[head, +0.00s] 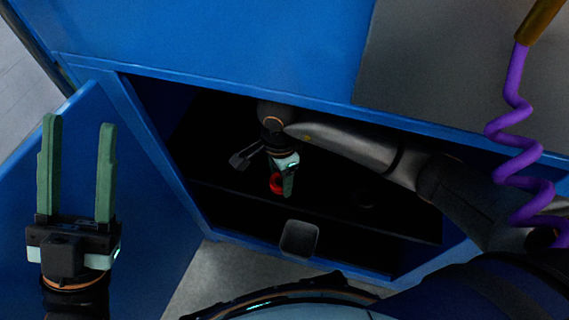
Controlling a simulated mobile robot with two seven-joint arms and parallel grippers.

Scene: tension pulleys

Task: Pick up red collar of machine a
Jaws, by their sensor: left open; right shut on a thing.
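The red collar (276,184) is a small red ring inside the dark opening of the blue machine (210,40). My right arm reaches into the opening from the right. My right gripper (284,187) is shut on the red collar, and its finger covers part of the ring. Whether the collar touches the shelf below it I cannot tell. My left gripper (78,150) is open and empty, fingers pointing up, in front of the open blue door at the left.
A dark shelf (330,212) crosses the inside of the opening. The blue door (150,215) stands open on the left. A purple coiled hose (515,130) hangs at the right. A grey panel (440,60) covers the upper right. Grey floor shows below.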

